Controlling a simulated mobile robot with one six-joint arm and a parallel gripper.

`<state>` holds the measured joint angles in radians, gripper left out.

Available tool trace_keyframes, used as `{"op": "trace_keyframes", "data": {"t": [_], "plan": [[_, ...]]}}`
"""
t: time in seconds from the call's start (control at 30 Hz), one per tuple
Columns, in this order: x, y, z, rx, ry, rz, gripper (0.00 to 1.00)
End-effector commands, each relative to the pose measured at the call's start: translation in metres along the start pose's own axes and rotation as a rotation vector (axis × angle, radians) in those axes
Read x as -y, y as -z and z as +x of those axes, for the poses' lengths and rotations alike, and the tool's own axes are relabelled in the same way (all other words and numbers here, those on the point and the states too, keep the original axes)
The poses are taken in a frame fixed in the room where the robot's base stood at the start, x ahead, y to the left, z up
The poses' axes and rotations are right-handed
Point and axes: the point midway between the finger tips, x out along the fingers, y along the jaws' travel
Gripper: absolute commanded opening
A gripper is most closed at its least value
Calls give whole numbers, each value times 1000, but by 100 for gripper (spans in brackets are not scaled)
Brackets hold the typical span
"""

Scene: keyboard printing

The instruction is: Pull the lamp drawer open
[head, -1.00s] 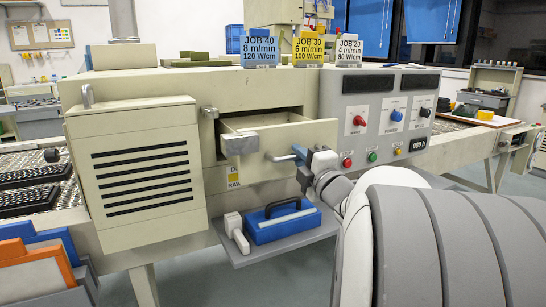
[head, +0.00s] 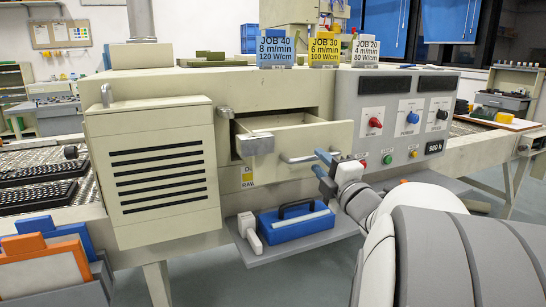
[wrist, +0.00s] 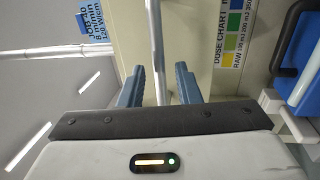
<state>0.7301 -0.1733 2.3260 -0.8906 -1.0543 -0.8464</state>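The lamp drawer (head: 318,139) stands partly open, its cream front out from the machine and its inside showing from above. Its left front corner carries a grey metal block (head: 255,145). The drawer's bar handle (head: 297,159) runs across the front. My gripper (head: 325,163) is at the right part of this handle, with blue fingers pointing at the drawer. In the wrist view, the handle bar (wrist: 156,50) passes between my two fingers (wrist: 160,85), which stand apart with a gap on each side of the bar. Contact with the bar does not show.
A blue case (head: 295,222) and a white tool (head: 249,233) lie on a grey shelf (head: 300,248) below the drawer. A louvred cabinet door (head: 155,165) is on the left. A control panel (head: 395,120) with knobs is close on the right. Job cards (head: 324,50) stand on top.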

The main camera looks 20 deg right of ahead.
Motion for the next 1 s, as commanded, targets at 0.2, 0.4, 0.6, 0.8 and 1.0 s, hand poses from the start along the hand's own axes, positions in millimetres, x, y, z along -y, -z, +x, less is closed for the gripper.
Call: {"op": "trace_keyframes", "data": {"t": [0.2, 0.4, 0.6, 0.8, 1.0], "plan": [[-1, -2, -35, 4, 1, -2, 30], [0, 0, -47, 1, 1, 0, 30], [0, 0, -47, 0, 1, 0, 30], [-8, 0, -41, 27, 20, 31, 30], [-33, 1, -19, 198, 138, 233, 30]]}}
